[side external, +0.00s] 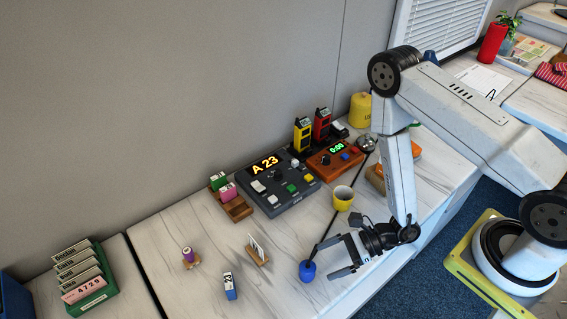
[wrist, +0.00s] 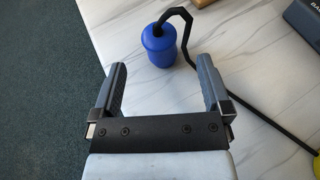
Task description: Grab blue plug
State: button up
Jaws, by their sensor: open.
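The blue plug (side external: 307,271) stands on the white marbled table near its front edge, with a black cable rising from its top. In the wrist view the blue plug (wrist: 160,46) is ahead of my gripper, between the lines of the two fingers and beyond their tips. My gripper (side external: 341,256) is open and empty, just right of the plug in the side view. Its two fingers also show in the wrist view (wrist: 160,75), spread wide apart. The plug looks free of both fingers.
The black cable (side external: 330,222) runs back across the table past a yellow cup (side external: 343,198). A dark console (side external: 280,183) and an orange timer box (side external: 335,158) stand behind. A small blue block (side external: 229,286) and a card stand (side external: 257,250) are left. The table's front edge is close.

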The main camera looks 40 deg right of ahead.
aim_at(301, 272)
jog(key=shift+f, duration=0.1)
jog(key=shift+x, duration=1.35)
jog(key=shift+x, duration=2.5)
jog(key=shift+f, duration=0.2)
grip_shut()
